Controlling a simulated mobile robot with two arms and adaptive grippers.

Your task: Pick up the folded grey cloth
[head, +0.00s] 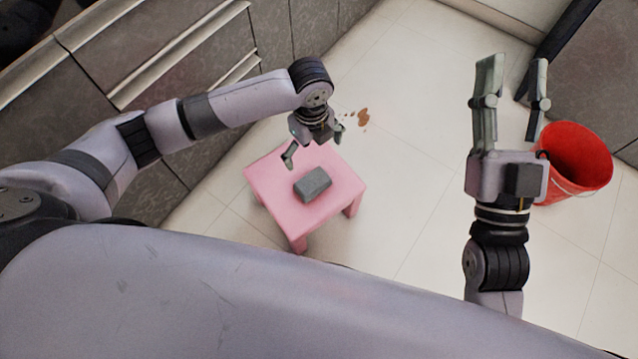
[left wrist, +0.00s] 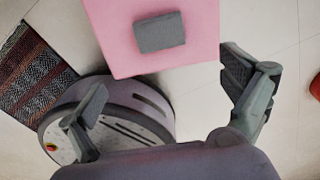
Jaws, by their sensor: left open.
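The folded grey cloth (head: 313,184) lies as a small block on top of the pink stool (head: 270,181). It also shows in the left wrist view as a grey block (left wrist: 160,32) on the pink top (left wrist: 112,50). My left gripper (head: 313,155) is open and empty above the far edge of the stool, apart from the cloth. In the left wrist view its spread fingers (left wrist: 172,95) are below the cloth in the picture, with nothing between them. My right gripper (head: 515,75) is raised at the right, its fingers apart and empty.
A red bucket (head: 576,160) stands on the tiled floor behind my right gripper. Brown stains (head: 362,118) mark the floor beyond the stool. Grey cabinets (head: 185,55) run along the left. A patterned mat (left wrist: 32,72) shows in the left wrist view. The floor right of the stool is clear.

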